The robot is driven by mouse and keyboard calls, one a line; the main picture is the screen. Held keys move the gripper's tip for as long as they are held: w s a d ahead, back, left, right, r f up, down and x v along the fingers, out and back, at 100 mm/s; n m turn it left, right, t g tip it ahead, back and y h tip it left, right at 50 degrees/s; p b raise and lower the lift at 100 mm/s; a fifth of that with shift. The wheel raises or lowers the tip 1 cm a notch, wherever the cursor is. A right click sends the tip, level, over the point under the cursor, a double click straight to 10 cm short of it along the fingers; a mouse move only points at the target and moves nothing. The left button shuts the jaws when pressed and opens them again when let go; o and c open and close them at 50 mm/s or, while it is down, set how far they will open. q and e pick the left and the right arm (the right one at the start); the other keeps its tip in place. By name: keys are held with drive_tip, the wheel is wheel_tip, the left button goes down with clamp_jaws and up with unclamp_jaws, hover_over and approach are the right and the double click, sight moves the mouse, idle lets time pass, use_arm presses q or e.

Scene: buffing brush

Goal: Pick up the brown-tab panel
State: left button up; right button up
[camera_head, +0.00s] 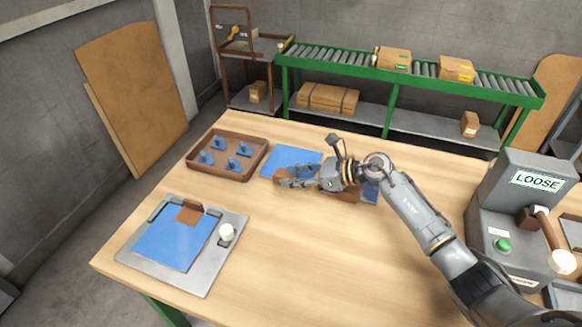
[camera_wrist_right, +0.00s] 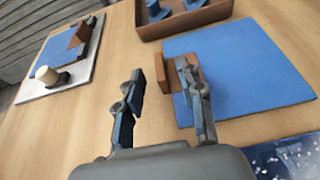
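A blue panel (camera_head: 292,157) with a brown tab (camera_head: 280,174) lies flat on the table near the middle. In the right wrist view the panel (camera_wrist_right: 245,75) is at the right, with its brown block-like tab (camera_wrist_right: 173,77) at the panel's left edge. My right gripper (camera_head: 287,181) is over the tab side. Another blue panel (camera_head: 370,191) is partly hidden under my right arm. My left gripper is not in view.
A brown tray (camera_head: 188,172) with several blue pieces stands left of the panel. A grey fixture (camera_head: 197,283) at front left holds a blue panel with a brown tab, beside a white knob (camera_head: 227,232). A grey "LOOSE" machine (camera_head: 497,205) stands at right. The front middle table is clear.

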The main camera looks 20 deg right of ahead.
sight(283, 176)
drive_tip(key=x, duration=0.3)
drive_tip(key=shift+w+a+f+b, duration=0.15)
drive_tip(key=shift+a+b, duration=0.05)
drive_tip(key=shift+b, duration=0.15)
drive_tip(key=shift+c, duration=0.4)
clamp_jaws()
